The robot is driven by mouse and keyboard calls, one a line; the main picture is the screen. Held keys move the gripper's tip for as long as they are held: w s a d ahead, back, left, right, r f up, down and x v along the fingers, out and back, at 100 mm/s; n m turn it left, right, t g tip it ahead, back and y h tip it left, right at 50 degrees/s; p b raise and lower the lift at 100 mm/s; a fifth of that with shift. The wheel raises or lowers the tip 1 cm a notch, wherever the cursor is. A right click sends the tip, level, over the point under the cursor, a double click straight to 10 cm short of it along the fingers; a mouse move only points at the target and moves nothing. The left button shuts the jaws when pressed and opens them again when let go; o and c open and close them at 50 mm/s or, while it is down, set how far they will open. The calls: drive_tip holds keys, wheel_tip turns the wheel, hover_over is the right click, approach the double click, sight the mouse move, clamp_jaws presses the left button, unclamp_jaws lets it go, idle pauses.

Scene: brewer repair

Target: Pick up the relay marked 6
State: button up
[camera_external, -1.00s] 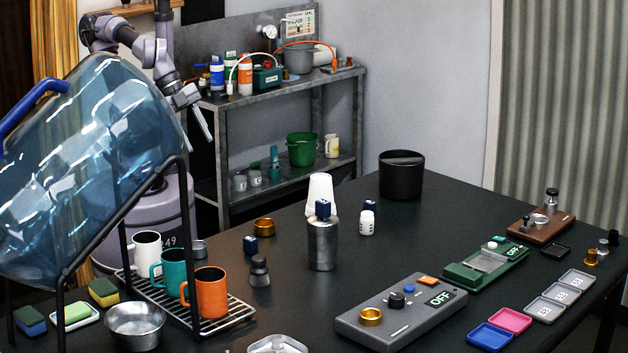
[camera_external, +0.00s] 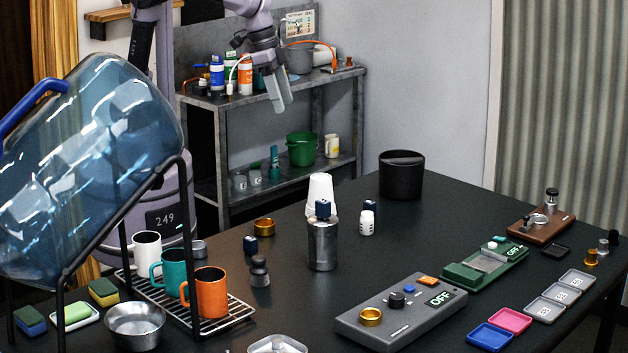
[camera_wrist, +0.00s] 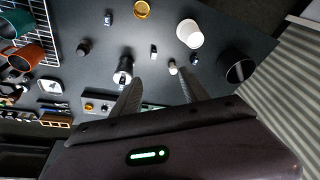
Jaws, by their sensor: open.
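Three small dark blue blocks, which look like relays, show on the black table. One relay (camera_external: 250,245) stands at the left near the brass ring; it also shows in the wrist view (camera_wrist: 109,18). A second relay (camera_external: 322,208) shows just above the metal canister; the wrist view shows it (camera_wrist: 154,50) apart, between canister and white cup. A third relay (camera_external: 369,205) is behind the small white jar, also in the wrist view (camera_wrist: 194,60). I cannot read a 6 on any. My gripper (camera_external: 278,95) is open and empty, high above the table's far side; its fingers (camera_wrist: 159,80) are spread.
The metal canister (camera_external: 322,247), white cup (camera_external: 320,185), white jar (camera_external: 366,224) and black bin (camera_external: 401,178) stand around the relays. Mugs on a rack (camera_external: 238,318) and a big bottle (camera_external: 90,150) are at left. A grey control panel (camera_external: 400,312) lies in front.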

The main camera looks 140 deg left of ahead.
drive_tip(key=w+a+n+g+p, duration=0.1)
drive_tip(key=w+a+n+p, duration=0.1)
drive_tip(key=w+a+n, duration=0.35)
drive_tip(key=n+g+h+p, duration=0.2)
drive_tip(key=n+p, duration=0.2)
drive_tip(key=n, duration=0.1)
hover_over(368, 203)
wheel_tip(368, 203, down, 12)
drive_tip(key=r, duration=0.1)
drive_tip(key=shift+n, duration=0.25)
drive_tip(key=f+b, duration=0.1)
drive_tip(key=f, duration=0.3)
drive_tip(key=f+b, duration=0.1)
drive_tip(key=f, duration=0.3)
drive_tip(key=f+b, duration=0.2)
drive_tip(key=f, duration=0.3)
drive_tip(key=shift+a, duration=0.35)
drive_tip(key=f, duration=0.2)
drive_tip(key=f+b, duration=0.1)
drive_tip(key=f, duration=0.1)
drive_tip(key=f+b, duration=0.1)
drive_tip(key=shift+d+f, duration=0.25)
drive_tip(key=shift+f, duration=0.15)
drive_tip(key=shift+r, duration=0.1)
drive_tip(key=shift+c, duration=1.3)
clamp_jaws()
